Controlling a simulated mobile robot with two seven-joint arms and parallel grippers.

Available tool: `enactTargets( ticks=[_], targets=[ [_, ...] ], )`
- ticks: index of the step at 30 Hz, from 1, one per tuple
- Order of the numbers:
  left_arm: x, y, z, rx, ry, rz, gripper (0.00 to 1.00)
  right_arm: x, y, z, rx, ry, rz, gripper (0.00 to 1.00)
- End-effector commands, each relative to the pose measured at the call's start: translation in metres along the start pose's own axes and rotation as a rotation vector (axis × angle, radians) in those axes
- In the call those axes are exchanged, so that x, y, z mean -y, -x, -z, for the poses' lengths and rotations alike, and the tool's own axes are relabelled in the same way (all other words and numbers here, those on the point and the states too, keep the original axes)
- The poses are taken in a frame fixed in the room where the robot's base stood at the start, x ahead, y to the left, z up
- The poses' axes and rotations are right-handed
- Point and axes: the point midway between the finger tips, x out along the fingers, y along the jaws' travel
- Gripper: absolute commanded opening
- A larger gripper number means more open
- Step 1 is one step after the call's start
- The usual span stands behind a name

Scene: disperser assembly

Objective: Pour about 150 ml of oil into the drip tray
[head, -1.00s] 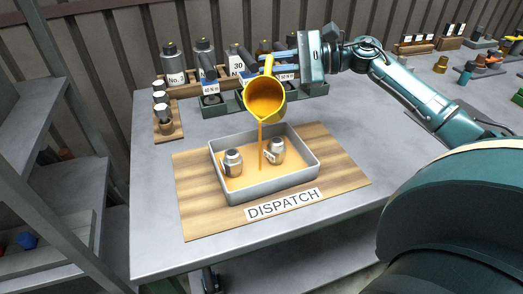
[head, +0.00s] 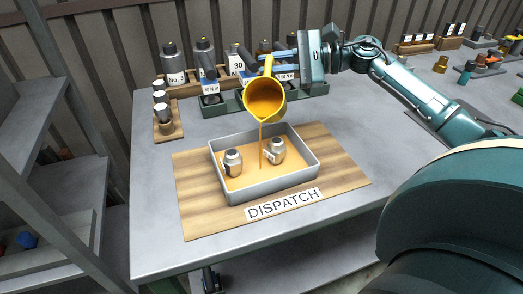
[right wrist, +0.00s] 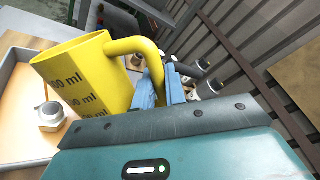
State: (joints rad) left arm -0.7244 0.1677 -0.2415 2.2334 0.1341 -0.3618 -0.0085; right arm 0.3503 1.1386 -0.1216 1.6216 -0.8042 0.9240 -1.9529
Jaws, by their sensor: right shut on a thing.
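The yellow jug (head: 279,102) is tilted above the drip tray, its mouth toward me, with orange oil (head: 262,108) inside. A thin stream of oil (head: 261,145) runs from its lip into the tray. The grey drip tray (head: 262,187) has orange oil across its floor. My right gripper (head: 282,68) is shut on the jug's handle from behind. In the right wrist view its blue fingers (right wrist: 160,88) close around the handle (right wrist: 135,45). Black ml marks show on the jug's side (right wrist: 85,80), partly cut by the gripper body. My left gripper is not in view.
Two metal parts (head: 233,163) (head: 277,151) stand in the tray, either side of the stream. The tray sits on a wooden board (head: 196,200) labelled DISPATCH (head: 283,203). Behind are bottles (head: 173,66) and a green rack (head: 222,109); a wooden block (head: 170,134) holds small cylinders at left.

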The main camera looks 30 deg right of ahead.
Motion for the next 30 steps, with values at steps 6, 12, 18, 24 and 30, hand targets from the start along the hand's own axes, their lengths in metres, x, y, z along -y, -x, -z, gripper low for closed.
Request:
enactTargets(
  ticks=[6, 12, 18, 24, 30],
  targets=[
    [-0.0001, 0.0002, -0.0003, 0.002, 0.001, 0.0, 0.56, 0.001, 0.0003, -0.0015, -0.001, 0.011, 0.002, 0.0],
    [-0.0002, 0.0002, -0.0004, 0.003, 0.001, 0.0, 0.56, 0.0008, 0.0003, -0.002, -0.003, 0.019, 0.002, 0.0],
    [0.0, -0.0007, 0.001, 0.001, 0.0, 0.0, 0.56, 0.0007, 0.0003, -0.0025, -0.005, 0.027, 0.002, 0.0],
    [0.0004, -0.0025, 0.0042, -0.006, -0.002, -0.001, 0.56, 0.0007, 0.0003, -0.0028, -0.005, 0.033, 0.002, 0.0],
    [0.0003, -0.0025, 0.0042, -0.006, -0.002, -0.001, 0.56, 0.0006, 0.0002, -0.0031, -0.006, 0.036, 0.002, 0.0]
  ],
)
